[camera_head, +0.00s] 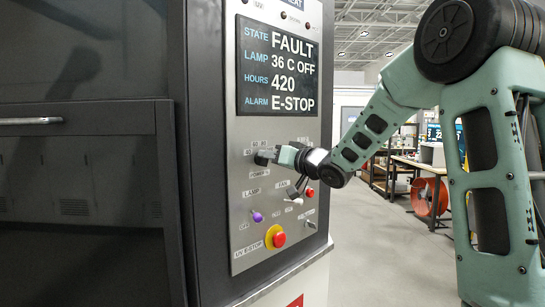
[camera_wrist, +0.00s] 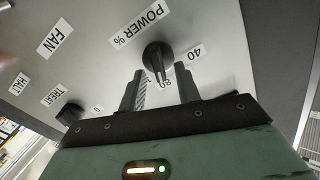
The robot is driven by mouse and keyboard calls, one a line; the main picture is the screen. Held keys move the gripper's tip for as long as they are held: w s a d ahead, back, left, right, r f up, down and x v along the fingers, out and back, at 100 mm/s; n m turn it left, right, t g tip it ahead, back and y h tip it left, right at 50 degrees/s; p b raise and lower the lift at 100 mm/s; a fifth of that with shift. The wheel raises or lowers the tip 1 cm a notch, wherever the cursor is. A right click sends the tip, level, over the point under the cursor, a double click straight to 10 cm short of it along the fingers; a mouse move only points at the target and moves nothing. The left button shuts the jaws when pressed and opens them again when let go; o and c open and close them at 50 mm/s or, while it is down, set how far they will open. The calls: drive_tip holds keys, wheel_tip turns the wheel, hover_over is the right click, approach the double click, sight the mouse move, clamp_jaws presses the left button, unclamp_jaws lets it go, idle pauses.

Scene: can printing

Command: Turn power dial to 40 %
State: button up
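The power dial (camera_wrist: 157,55) is a black knob with a narrow pointer, below the "POWER %" label in the wrist view. Its pointer faces down the picture, towards the 80 mark (camera_wrist: 167,85); the 40 mark (camera_wrist: 195,53) is to its right. My gripper (camera_wrist: 160,74) is open, with one finger on each side of the pointer. A gap shows on both sides, and I cannot tell contact.
A display (camera_head: 278,68) above reads FAULT, lamp 36 C OFF, alarm E-STOP. Below my gripper are a purple knob (camera_head: 257,217), a switch (camera_head: 295,198) and a red emergency stop (camera_head: 277,237). Another black control (camera_wrist: 70,114) is left of my fingers. Open floor lies right of the cabinet.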

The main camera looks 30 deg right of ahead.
clamp_jaws()
drive_tip(key=shift+n+b, duration=0.4)
drive_tip(key=shift+b, duration=0.1)
drive_tip(key=shift+s+a+f+n+b, duration=0.1)
drive_tip(key=shift+a+n+b, duration=0.1)
drive_tip(key=shift+n+b, duration=2.2)
drive_tip(key=shift+w+a+f+n+b, duration=0.1)
drive_tip(key=shift+a+n+b, duration=0.15)
drive_tip(key=shift+n+b, duration=2.1)
drive_tip(key=shift+s+a+f+n+b, duration=0.1)
drive_tip(key=shift+a+n+b, duration=0.1)
drive_tip(key=shift+n+b, duration=2.15)
drive_tip(key=shift+n+p, duration=0.5)
drive_tip(key=shift+n, duration=0.1)
unclamp_jaws()
drive_tip(key=shift+s, duration=0.1)
